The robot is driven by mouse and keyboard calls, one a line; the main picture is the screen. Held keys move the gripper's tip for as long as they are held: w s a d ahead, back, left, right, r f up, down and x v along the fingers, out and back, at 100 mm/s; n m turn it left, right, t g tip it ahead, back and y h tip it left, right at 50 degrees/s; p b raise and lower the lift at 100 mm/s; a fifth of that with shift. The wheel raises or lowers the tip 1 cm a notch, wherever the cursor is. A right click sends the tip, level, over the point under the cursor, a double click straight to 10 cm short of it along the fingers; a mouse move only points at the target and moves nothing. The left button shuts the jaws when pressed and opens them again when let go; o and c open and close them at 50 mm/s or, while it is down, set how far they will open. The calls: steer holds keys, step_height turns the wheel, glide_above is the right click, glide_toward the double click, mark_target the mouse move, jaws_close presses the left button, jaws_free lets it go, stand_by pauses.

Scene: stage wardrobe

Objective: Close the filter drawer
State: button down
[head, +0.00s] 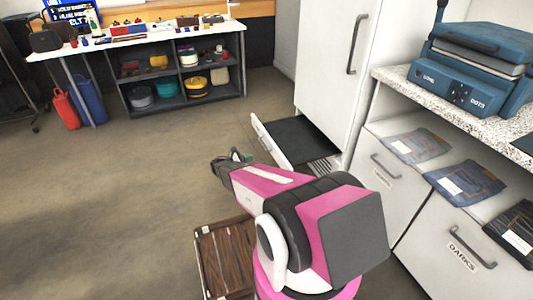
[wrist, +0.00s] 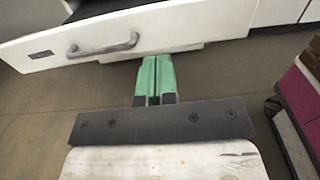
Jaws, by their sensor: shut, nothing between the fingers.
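The filter drawer (head: 289,147) is a low white-fronted drawer with a dark inside, pulled out from under the tall white cabinet. In the wrist view its white front (wrist: 185,28) spans the top, with a grey bar handle (wrist: 104,46) and a small dark label left of it. My gripper (wrist: 156,62) has green fingers held shut and empty. The fingertips are just below the drawer front, right of the handle; I cannot tell whether they touch it. In the head view my gripper (head: 238,157) is in front of the drawer, partly hidden by my arm.
The tall white cabinet (head: 333,60) stands above the drawer. A brown slatted crate (head: 224,258) lies by my arm. Open floor (head: 110,190) is at left.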

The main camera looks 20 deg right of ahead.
mark_target(276, 150)
steer(key=d, duration=1.3)
steer(key=shift+w+d, duration=0.25)
steer(key=shift+d, duration=0.15)
steer(key=shift+d, duration=0.1)
steer(key=d, duration=1.9)
steer(key=w+d, duration=0.1)
steer(key=d, duration=0.8)
steer(key=shift+d, duration=0.35)
steer(key=shift+a, duration=0.1)
